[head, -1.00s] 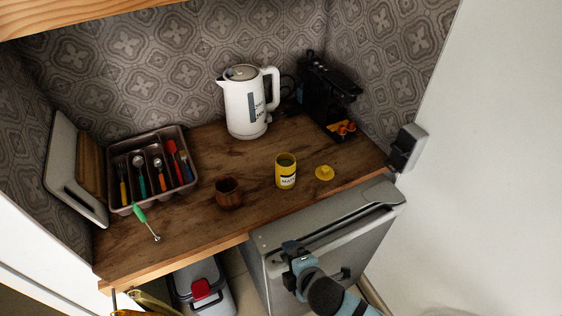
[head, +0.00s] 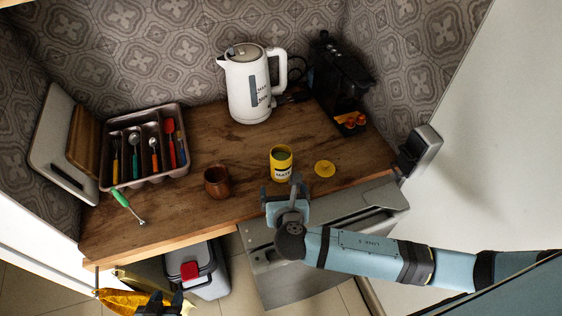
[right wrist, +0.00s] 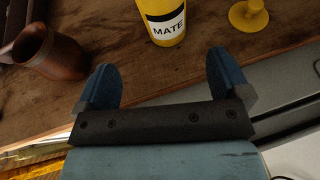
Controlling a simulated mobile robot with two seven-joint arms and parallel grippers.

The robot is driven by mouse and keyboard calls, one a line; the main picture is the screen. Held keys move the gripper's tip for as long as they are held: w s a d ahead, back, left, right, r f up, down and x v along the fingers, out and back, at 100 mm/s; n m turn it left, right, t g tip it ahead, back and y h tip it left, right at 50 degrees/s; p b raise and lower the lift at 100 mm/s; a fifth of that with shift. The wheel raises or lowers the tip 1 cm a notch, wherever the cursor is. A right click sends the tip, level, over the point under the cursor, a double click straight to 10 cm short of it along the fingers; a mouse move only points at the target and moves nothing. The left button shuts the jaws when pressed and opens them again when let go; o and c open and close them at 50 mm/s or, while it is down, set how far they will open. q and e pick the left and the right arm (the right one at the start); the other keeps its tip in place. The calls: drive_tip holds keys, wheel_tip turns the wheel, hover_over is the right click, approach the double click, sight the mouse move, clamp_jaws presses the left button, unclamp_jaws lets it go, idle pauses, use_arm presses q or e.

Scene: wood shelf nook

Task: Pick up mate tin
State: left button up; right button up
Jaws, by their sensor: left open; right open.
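The mate tin (head: 281,167) is a yellow open-topped tin with a white MATE label and green contents, upright on the wooden counter. It also shows at the top of the right wrist view (right wrist: 164,22). My right gripper (head: 280,187) is open and empty at the counter's front edge, just in front of the tin. In the right wrist view its two fingers (right wrist: 160,62) point towards the tin, which is beyond the tips and not between them. My left gripper (head: 163,302) is open, low at the bottom left below the counter, partly cut off.
A wooden cup (head: 217,181) stands left of the tin, and a yellow lid (head: 325,169) lies right of it. A white kettle (head: 250,85), black coffee machine (head: 338,80) and cutlery tray (head: 146,184) stand farther back. A grey open appliance door (head: 285,285) is below the counter.

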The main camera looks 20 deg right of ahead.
sight(283, 174)
drive_tip(key=x, duration=0.6)
drive_tip(key=shift+w+f, duration=0.1)
drive_tip(key=shift+w, duration=0.05)
drive_tip(key=x, duration=0.3)
drive_tip(key=p+x, duration=0.1)
drive_tip(key=x, duration=0.1)
drive_tip(key=shift+d+f, duration=0.15)
drive_tip(key=shift+d, duration=0.3)
drive_tip(key=c, duration=1.1)
